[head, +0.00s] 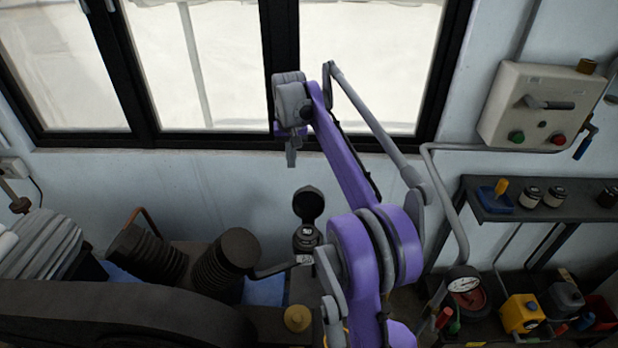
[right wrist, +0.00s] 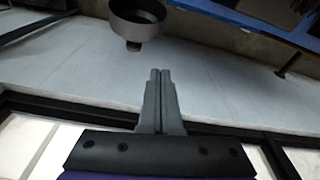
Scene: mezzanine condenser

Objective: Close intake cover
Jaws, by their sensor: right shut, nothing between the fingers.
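The intake cover (head: 308,203) is a dark round lid. It stands raised and open on the neck of the intake (head: 306,238), which sits on the dark machine by the wall. My right gripper (head: 291,163) points down above and slightly left of the cover, near the window sill, apart from it. In the right wrist view its fingers (right wrist: 160,73) are shut with nothing between them. A dark round cup-like part (right wrist: 137,20), which looks like the cover, shows beyond the fingertips there. My left gripper is in neither view.
Ribbed dark cylinders (head: 226,262) stand left of the intake, and a yellow knob (head: 297,318) is in front. A control box (head: 541,105) hangs on the right wall above a shelf (head: 512,211). The wall below the window is clear.

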